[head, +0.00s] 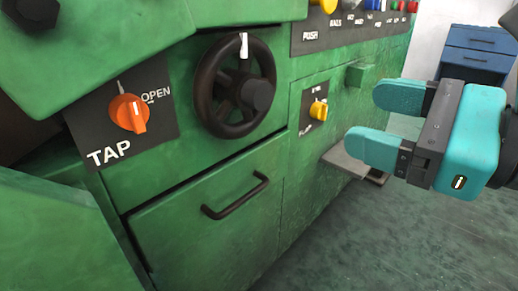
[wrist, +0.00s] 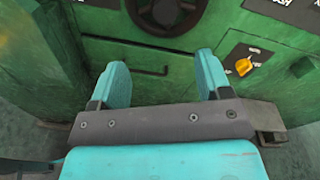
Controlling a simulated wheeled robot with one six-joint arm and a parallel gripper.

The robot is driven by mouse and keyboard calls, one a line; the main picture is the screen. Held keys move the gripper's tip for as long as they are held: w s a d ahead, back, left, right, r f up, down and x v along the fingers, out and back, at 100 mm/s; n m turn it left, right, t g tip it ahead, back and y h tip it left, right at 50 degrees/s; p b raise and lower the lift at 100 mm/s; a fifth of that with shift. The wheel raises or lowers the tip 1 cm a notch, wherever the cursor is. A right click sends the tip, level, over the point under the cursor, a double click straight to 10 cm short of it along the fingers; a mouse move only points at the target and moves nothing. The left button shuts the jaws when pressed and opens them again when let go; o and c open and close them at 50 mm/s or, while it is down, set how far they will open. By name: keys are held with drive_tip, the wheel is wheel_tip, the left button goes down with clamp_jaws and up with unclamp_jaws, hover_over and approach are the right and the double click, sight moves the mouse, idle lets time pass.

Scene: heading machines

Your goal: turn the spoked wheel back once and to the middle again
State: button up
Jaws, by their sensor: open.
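The spoked wheel (head: 207,98) is a dark handwheel on the green machine's front, with a dark hub knob at its right. A white mark (head: 244,46) shows at the top of its rim. My gripper (head: 374,122) has teal fingers and is open and empty, to the right of the wheel and apart from it. In the wrist view, the lower part of the wheel (wrist: 168,26) shows at the top, beyond the two open fingers (wrist: 163,80); its upper part is cut off by the frame.
An orange TAP knob (head: 129,113) sits left of the wheel. A yellow knob (head: 319,110) is to its right, and coloured buttons run along the top panel. A drawer handle (head: 236,197) juts out below. A grey ledge (head: 352,165) sticks out at right. The floor (head: 400,245) in front is clear.

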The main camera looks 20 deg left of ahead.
wheel_tip(320, 180, down, 2)
drive_tip(key=m+b, duration=0.1)
drive_tip(key=m, duration=0.1)
drive_tip(key=p, duration=1)
approach(264, 95)
drive_tip(key=shift+t+y, duration=0.3)
drive_tip(key=p+x, duration=0.2)
drive_tip(key=x, duration=0.1)
drive_tip(key=p+x, duration=0.5)
drive_tip(key=x, duration=0.1)
drive_tip(key=shift+a+f, duration=0.3)
drive_tip(key=shift+f, duration=0.05)
drive_tip(key=shift+p+x, duration=0.4)
drive_tip(key=shift+x, duration=0.35)
drive_tip(key=shift+f, duration=0.15)
drive_tip(key=shift+c, duration=0.5)
drive_tip(key=c, duration=1.2)
